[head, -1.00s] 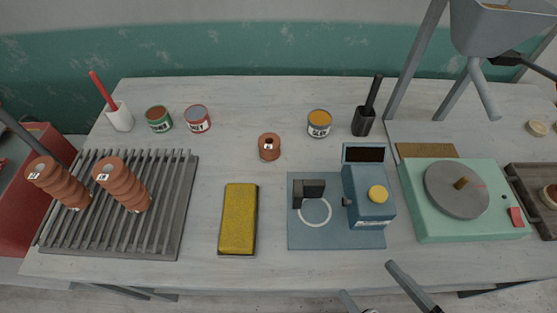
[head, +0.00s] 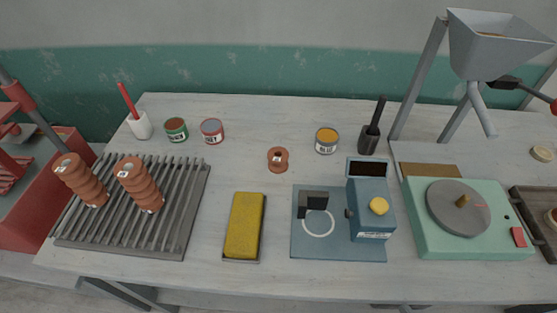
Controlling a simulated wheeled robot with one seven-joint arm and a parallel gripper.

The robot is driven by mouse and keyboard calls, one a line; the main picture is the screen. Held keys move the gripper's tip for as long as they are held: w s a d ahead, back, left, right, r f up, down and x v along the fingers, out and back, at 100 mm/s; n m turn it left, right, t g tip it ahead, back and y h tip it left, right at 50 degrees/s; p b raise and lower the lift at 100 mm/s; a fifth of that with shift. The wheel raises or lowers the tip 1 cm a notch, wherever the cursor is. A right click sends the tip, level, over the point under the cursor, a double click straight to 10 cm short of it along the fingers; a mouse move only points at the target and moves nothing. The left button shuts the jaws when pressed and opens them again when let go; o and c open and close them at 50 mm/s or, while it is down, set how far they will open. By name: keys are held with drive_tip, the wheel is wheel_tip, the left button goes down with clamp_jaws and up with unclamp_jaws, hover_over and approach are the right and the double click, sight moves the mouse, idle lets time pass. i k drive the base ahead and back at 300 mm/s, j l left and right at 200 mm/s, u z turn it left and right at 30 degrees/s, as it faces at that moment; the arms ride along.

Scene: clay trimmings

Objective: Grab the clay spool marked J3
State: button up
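A single reddish-brown clay spool (head: 277,160) stands alone on the table behind the yellow block. Two leaning stacks of similar clay spools, a left stack (head: 82,181) and a right stack (head: 140,185), rest on the slatted grey rack (head: 179,220). Small pale labels show on the top spools of both stacks and on the lone spool. They are too small to read, so I cannot tell which spool is marked J3. My gripper is not in view.
A yellow block (head: 244,225) lies right of the rack. A blue device (head: 370,210), a green turntable unit (head: 420,235) and a grey hopper stand (head: 490,50) fill the right side. Paint tins (head: 327,141) and brush cups (head: 141,126) line the back. The table around the lone spool is clear.

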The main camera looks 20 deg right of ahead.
sight(277, 157)
drive_tip(key=j+z, duration=0.3)
drive_tip(key=j, duration=0.4)
drive_tip(key=j+z, duration=0.25)
drive_tip(key=j, duration=0.45)
drive_tip(key=k+j+z, duration=0.1)
drive_tip(key=j+z, duration=0.2)
drive_tip(key=j, duration=0.35)
